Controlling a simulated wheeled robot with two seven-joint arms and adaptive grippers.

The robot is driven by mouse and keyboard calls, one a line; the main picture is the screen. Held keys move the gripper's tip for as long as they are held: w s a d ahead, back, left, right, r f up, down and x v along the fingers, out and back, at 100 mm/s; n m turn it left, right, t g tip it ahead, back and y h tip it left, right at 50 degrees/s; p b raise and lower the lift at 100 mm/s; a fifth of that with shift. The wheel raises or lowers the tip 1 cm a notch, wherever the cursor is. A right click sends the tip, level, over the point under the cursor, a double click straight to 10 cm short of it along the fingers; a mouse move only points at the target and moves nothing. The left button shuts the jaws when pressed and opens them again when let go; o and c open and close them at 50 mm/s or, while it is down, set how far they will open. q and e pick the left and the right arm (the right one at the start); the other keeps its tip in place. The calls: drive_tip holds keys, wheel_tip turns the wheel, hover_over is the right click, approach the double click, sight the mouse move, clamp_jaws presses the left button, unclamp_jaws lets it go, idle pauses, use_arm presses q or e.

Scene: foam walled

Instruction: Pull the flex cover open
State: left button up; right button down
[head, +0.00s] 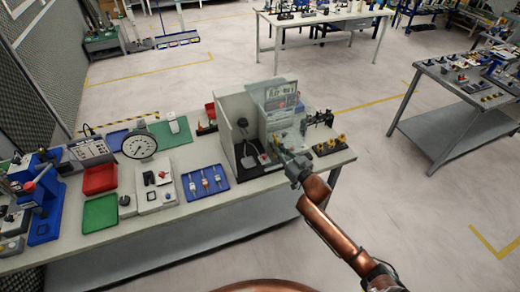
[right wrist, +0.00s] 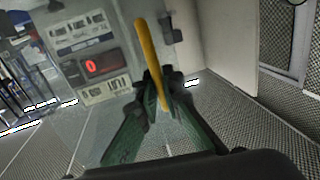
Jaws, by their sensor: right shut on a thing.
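The flex cover (head: 288,132) is a see-through panel on the right side of a grey walled box (head: 237,105) on the workbench. In the right wrist view the clear cover (right wrist: 108,128) is on the left, with a panel bearing a red digit display (right wrist: 103,65) showing through it. My right gripper (head: 281,154) is at the front of the cover. In the right wrist view its green fingers (right wrist: 160,88) are shut on a yellow handle (right wrist: 150,50). My left gripper is not in view.
A blue tray (head: 193,194) stands left of the box, with a dial gauge (head: 138,145) and red and green trays farther left. Small yellow-topped parts (head: 329,145) sit close to the right of my gripper. The floor right of the bench is clear.

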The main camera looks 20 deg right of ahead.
drive_tip(key=d, duration=0.5)
drive_tip(key=shift+d+p, duration=0.3)
drive_tip(key=shift+d, duration=0.05)
drive_tip(key=c, duration=2.3)
unclamp_jaws()
drive_tip(key=shift+c, duration=0.2)
approach(284, 138)
drive_tip(key=v, duration=0.5)
drive_tip(key=shift+s+d, duration=0.1)
drive_tip(key=shift+s, duration=0.2)
